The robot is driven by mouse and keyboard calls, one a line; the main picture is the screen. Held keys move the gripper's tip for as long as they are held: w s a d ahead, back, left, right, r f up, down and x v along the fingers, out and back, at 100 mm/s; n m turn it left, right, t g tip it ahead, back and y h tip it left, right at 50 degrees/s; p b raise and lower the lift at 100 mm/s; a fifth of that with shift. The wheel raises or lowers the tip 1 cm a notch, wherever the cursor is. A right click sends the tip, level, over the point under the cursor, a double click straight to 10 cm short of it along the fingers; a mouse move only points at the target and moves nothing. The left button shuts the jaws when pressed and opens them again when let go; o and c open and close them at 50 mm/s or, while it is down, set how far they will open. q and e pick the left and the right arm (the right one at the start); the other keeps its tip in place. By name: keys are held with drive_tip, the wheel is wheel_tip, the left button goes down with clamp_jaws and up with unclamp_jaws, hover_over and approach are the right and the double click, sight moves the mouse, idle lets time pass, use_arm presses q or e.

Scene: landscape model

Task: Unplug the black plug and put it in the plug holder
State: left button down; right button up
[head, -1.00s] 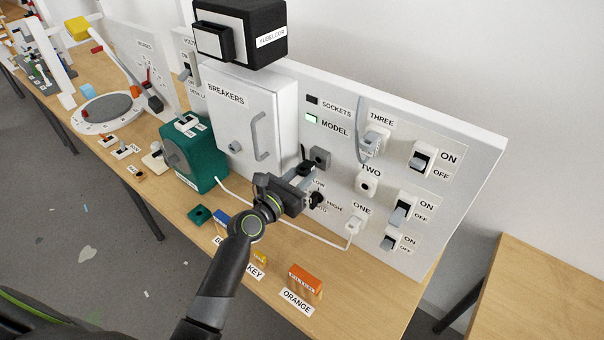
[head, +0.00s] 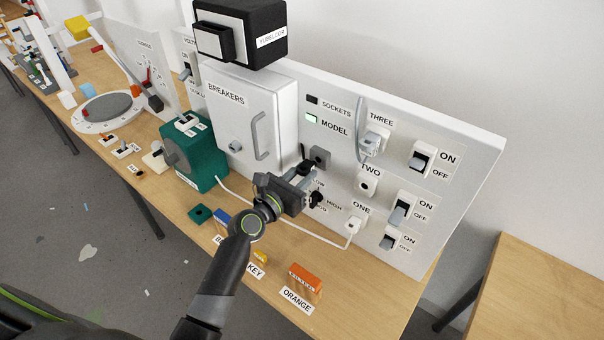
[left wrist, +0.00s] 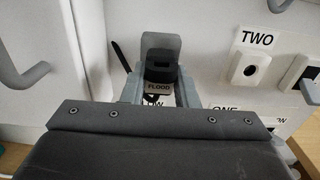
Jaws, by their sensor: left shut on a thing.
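My left gripper (head: 306,172) is at the panel, left of socket TWO (head: 367,184), which has no plug in it. My right gripper is not in view.
White plugs sit in socket THREE (head: 374,144) and socket ONE (head: 353,225), with cables. The breaker box (head: 250,115) with its handle is left of the gripper. A green machine (head: 193,155) and an orange block (head: 305,278) stand on the table.

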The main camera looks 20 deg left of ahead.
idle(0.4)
use_arm(q)
drive_tip(key=shift+x, duration=1.4)
drive_tip(key=c, duration=1.1)
unclamp_jaws()
drive_tip(key=shift+o, duration=0.2)
drive_tip(key=b+v, duration=0.1)
drive_tip(key=v, duration=1.6)
drive_tip(key=shift+s+b, duration=0.25)
drive_tip(key=shift+b, duration=0.1)
